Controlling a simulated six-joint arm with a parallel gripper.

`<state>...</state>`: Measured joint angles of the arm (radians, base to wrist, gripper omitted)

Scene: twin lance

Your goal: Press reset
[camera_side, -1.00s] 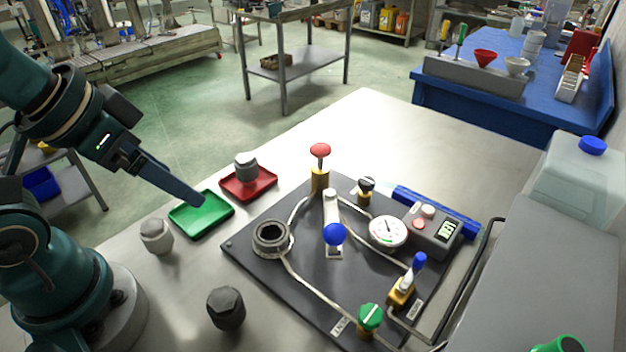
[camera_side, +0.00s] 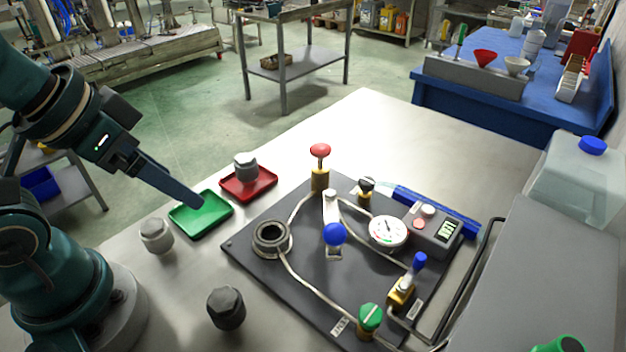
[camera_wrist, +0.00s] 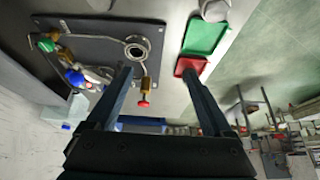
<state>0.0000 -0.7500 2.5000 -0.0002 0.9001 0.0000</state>
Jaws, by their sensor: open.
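A grey box with a lit display (camera_side: 437,231) stands on the dark panel (camera_side: 290,295), beside a round white gauge (camera_side: 388,232). The box has a pale round knob or button (camera_side: 428,211) and a small red spot on top. I cannot read any reset label. My gripper (camera_side: 199,203) hangs above the green tray (camera_side: 188,226), left of the panel and well apart from the box. In the wrist view its two fingers (camera_wrist: 157,75) are spread with nothing between them. The box is not clear in the wrist view.
The panel also bears a red-topped plunger (camera_side: 320,152), a blue-ended lever (camera_side: 334,234), a blue-handled valve (camera_side: 419,262), a green knob (camera_side: 371,316) and a ring socket (camera_side: 271,237). A red tray (camera_side: 262,184) holds a grey nut-like piece. Two loose pieces (camera_side: 157,235) (camera_side: 226,308) stand nearby.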

